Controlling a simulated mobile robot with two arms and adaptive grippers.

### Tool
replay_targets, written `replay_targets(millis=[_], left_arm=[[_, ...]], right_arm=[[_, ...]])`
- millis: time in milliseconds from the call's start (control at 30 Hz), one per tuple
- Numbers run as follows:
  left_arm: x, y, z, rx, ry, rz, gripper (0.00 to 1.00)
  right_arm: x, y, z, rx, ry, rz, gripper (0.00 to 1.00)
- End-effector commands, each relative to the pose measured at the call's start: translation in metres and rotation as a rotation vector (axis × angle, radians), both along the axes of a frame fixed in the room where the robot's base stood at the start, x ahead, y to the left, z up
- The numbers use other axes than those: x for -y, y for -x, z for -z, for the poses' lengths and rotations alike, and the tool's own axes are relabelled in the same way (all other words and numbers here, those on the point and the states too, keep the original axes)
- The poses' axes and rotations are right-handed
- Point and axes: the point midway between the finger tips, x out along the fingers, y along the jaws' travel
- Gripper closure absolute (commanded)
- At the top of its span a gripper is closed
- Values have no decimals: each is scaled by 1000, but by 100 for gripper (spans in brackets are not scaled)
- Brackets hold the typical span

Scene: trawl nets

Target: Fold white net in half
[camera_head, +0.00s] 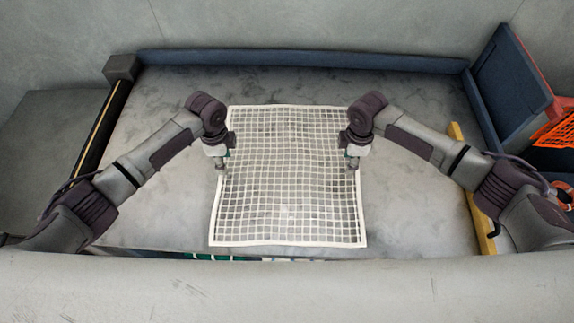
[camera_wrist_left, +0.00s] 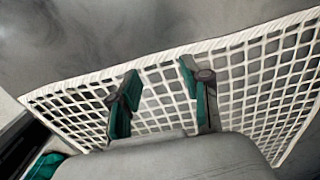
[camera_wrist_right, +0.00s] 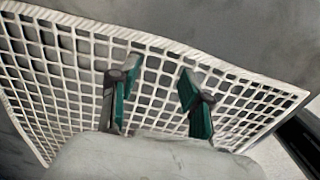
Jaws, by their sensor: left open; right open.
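The white net (camera_head: 288,180) lies spread flat on the grey table in the head view, as a single rectangle with a thicker border. Its near edge lies close to the table's front. My left gripper (camera_head: 222,170) is over the net's left edge, and my right gripper (camera_head: 352,170) is over its right edge. In the left wrist view the open fingers of my left gripper (camera_wrist_left: 160,85) have the net (camera_wrist_left: 255,70) below and between them. In the right wrist view my right gripper (camera_wrist_right: 155,90) is open over the net (camera_wrist_right: 60,70). Whether the fingertips touch the net is unclear.
The grey table (camera_head: 420,200) has a blue-grey raised rim (camera_head: 300,60) at the back. A yellow bar (camera_head: 472,195) runs along the right side. Orange netting (camera_head: 555,130) hangs at the far right. The table is bare on both sides of the net.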

Motion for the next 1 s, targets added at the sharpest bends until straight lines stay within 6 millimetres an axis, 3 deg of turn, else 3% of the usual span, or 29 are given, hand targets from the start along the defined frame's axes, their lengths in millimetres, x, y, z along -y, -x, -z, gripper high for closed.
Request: replay_targets(millis=[133,600,1000], left_arm=[[0,1,10,-1,0,0,52],[0,0,16,1,0,0,53],[0,1,15,-1,0,0,86]], right_arm=[[0,0,9,0,0,1,52],[0,0,16,1,0,1,53],[0,0,15,0,0,1,86]])
